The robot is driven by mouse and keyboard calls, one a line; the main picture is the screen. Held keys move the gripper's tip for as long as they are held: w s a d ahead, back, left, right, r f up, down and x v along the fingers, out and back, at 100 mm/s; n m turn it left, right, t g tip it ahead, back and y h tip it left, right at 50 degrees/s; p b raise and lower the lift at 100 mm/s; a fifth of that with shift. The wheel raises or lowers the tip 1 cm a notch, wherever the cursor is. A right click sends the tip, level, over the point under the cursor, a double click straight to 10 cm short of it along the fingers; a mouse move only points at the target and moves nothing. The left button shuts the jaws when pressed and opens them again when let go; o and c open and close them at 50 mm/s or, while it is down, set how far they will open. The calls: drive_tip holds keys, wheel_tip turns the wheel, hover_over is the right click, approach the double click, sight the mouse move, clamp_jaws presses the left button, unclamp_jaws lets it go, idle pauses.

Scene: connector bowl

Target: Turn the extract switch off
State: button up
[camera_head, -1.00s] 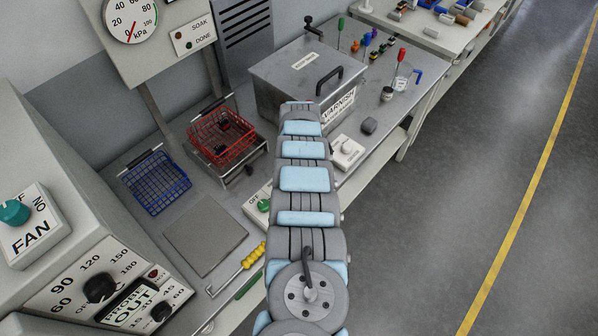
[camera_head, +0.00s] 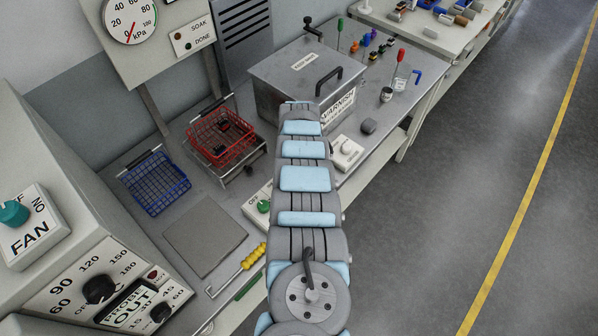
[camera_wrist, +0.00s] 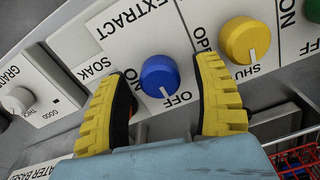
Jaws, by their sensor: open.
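The extract switch is a round blue knob (camera_wrist: 160,77) on a white plate labelled EXTRACT (camera_wrist: 140,28) in the wrist view. My gripper (camera_wrist: 164,74) is open, with one yellow-ribbed finger on each side of the blue knob. A narrow gap shows beside each finger, so I cannot see clear contact. In the head view my arm hides the gripper, and the extract switch is not visible.
A yellow knob (camera_wrist: 247,41) marked OPEN and SHUT sits close to my right finger. A white knob (camera_wrist: 17,100) is at the left. A red wire basket (camera_head: 222,137) and a blue one (camera_head: 156,185) stand on the bench, beside a metal VARNISH tank (camera_head: 290,85).

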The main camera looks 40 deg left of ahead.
wheel_tip(320, 180, up, 12)
drive_tip(key=shift+f, duration=0.2)
idle(0.5)
idle(0.4)
